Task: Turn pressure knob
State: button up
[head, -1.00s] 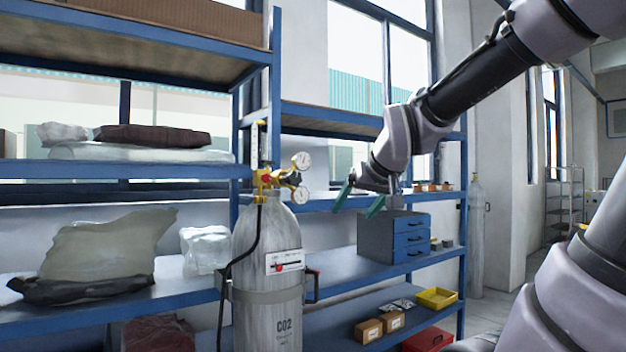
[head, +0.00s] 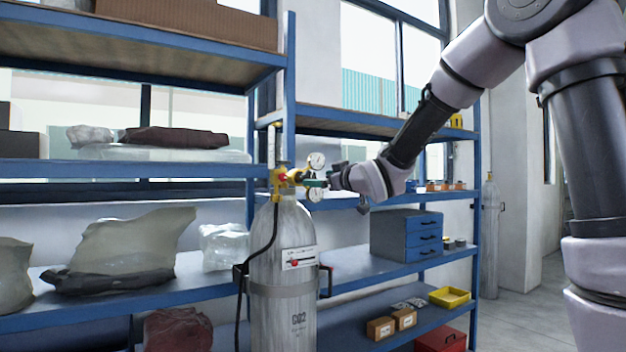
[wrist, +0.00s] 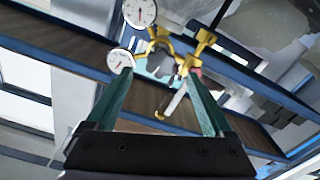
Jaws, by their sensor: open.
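A grey CO2 cylinder (head: 282,262) stands upright in front of the shelves. Its brass-yellow regulator (head: 277,180) carries two round white gauges, the upper one (head: 316,160) and the lower one (head: 315,195). My gripper (head: 306,183) reaches in from the right at regulator height, its green fingertips at the regulator's right side between the gauges. In the wrist view the open fingers (wrist: 160,74) point at the brass regulator (wrist: 163,38). A greyish rounded part, probably the pressure knob (wrist: 158,66), shows between the fingertips; I cannot tell whether they touch it. In the head view the fingers hide it.
Blue shelves (head: 200,169) stand behind the cylinder, holding wrapped bundles and a blue drawer box (head: 405,235). A black hose (head: 262,250) hangs down the cylinder's left side. A yellow tray (head: 449,297) sits low on the right.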

aim_at(311, 178)
jog(key=x, duration=0.6)
jog(key=shift+a, duration=0.1)
jog(key=c, duration=1.4)
jog(key=shift+o, duration=0.2)
jog(key=shift+w+m, duration=0.1)
jog(key=shift+m, duration=2.4)
jog(key=o, duration=1.4)
jog(key=shift+c, duration=0.2)
